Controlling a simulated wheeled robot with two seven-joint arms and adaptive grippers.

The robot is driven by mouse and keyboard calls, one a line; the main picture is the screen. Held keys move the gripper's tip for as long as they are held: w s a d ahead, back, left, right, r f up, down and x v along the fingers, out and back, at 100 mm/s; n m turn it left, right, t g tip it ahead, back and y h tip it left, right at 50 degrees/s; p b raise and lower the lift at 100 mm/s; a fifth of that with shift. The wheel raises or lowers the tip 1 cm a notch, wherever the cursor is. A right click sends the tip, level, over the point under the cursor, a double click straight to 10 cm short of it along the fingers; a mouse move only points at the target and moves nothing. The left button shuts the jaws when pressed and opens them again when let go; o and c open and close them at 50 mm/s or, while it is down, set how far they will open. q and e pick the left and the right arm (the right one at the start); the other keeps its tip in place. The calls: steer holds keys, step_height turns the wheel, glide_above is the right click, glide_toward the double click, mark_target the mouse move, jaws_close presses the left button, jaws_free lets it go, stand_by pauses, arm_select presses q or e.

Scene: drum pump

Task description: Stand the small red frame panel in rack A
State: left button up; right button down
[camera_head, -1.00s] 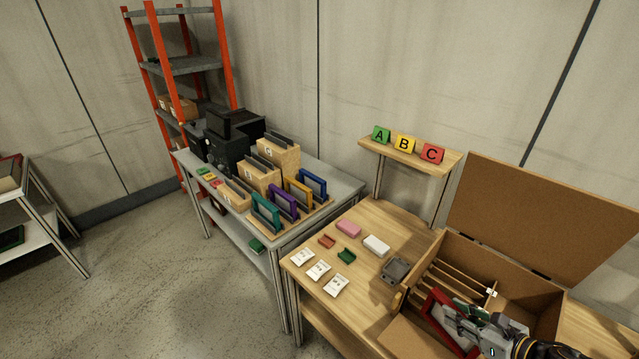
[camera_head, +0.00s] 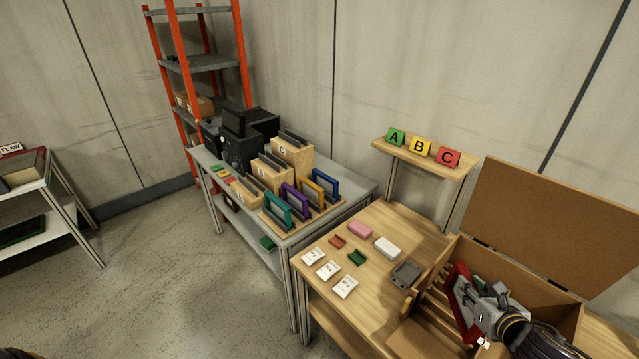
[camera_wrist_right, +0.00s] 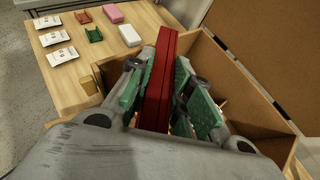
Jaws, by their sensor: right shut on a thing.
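The small red frame panel (camera_head: 461,302) is in my right gripper (camera_head: 472,298), over the open cardboard box at lower right. In the right wrist view the panel (camera_wrist_right: 160,80) stands edge-on between the green-padded fingers (camera_wrist_right: 162,95), which are shut on it. Its lower part is hidden. Rack A (camera_head: 246,193) looks to be the front one of three wooden slotted blocks on the grey table; its label is too small to read surely. The panel is well apart from it. My left gripper is not in view.
The box (camera_head: 530,290) has slats inside and a raised lid (camera_head: 545,225). Small parts, white cards and a grey tray (camera_head: 405,274) lie on the wooden table (camera_head: 320,300). Teal, purple, orange and blue frames stand before the racks. A, B, C signs stand on a shelf (camera_head: 460,170).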

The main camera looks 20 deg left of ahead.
steer(key=shift+w+a+r+m+h, duration=0.15)
steer(key=shift+a+r+m+h, duration=0.05)
steer(key=shift+r+m+h, duration=0.25)
steer(key=shift+w+a+r+m+h, duration=0.1)
steer(key=shift+a+r+m+h, duration=0.05)
steer(key=shift+r+m+h, duration=0.3)
steer(key=shift+s+a+r+m+t+h, duration=0.1)
steer(key=shift+a+r+m+t+h, duration=0.15)
steer(key=shift+r+h, duration=0.2)
steer(key=shift+s+a+r+m, duration=0.1)
steer(key=shift+r+m, duration=0.15)
